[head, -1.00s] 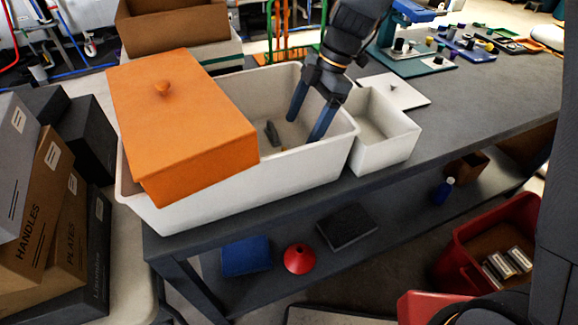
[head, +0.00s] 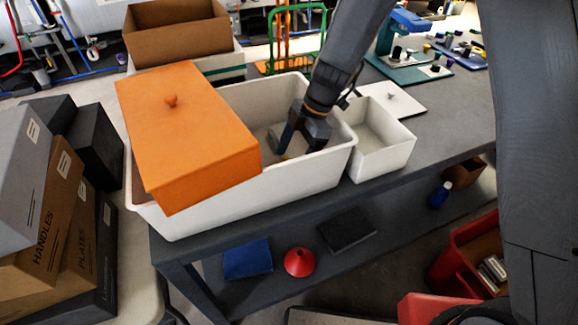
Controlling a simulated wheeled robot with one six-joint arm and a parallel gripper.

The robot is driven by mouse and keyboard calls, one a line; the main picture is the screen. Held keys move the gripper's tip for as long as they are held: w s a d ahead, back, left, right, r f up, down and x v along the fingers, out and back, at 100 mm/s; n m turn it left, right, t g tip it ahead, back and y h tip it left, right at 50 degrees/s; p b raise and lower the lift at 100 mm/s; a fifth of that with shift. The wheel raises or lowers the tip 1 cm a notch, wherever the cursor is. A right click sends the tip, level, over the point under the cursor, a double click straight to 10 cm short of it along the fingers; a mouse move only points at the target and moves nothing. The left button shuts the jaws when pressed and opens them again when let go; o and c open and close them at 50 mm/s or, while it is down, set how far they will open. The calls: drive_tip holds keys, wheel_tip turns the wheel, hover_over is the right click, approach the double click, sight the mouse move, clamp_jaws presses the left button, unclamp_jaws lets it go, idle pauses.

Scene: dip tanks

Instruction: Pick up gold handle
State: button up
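A large white tank (head: 250,205) stands on the dark workbench, with an orange lid (head: 190,130) lying across its left part. A small grey item (head: 273,136) shows just left of the fingers inside the tank. I cannot make out a gold handle clearly; a tiny yellowish spot shows by the fingertips. I cannot tell whether the fingers hold anything.
A smaller white tank (head: 382,155) stands open to the right, with a white lid (head: 392,97) behind it. Labelled boxes (head: 40,215) are stacked at the left. A red funnel (head: 299,262) and blue item (head: 247,258) lie on the lower shelf.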

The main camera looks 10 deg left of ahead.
drive_tip(key=c, duration=1.3)
drive_tip(key=shift+r, duration=0.15)
